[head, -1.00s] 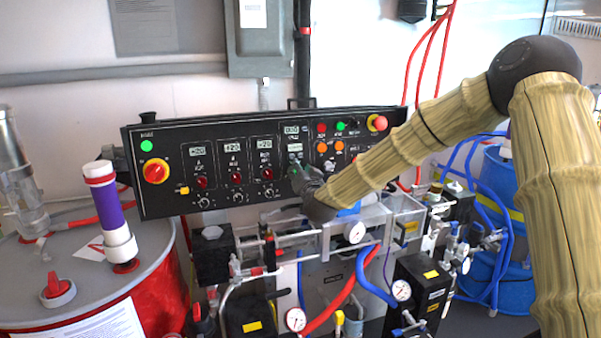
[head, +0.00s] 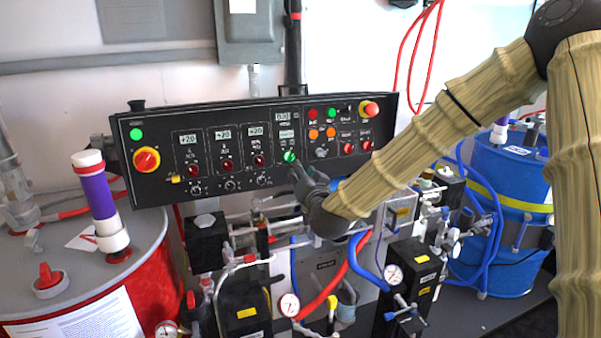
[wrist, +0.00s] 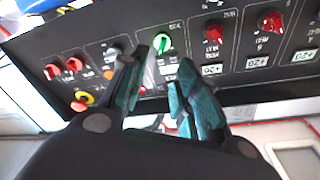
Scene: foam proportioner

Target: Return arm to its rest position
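My arm (head: 440,125) reaches in from the right, over the equipment, toward the black control panel (head: 160,195). My gripper (head: 296,170) is just in front of the panel's lower middle. In the wrist view my gripper (wrist: 158,92) shows two teal-padded fingers spread apart with nothing between the pads. A green knob (wrist: 162,42) on the panel shows beyond the gap between the fingertips; it also appears just above the gripper in the head view (head: 290,157). Whether a fingertip touches the panel cannot be told.
A red drum (head: 150,285) with a purple-and-white tube (head: 98,198) stands left. A blue barrel (head: 505,180) with blue hoses stands right. Pipes, gauges (head: 290,305) and valves crowd below my gripper. Red emergency button (head: 370,109) sits at the panel's upper right.

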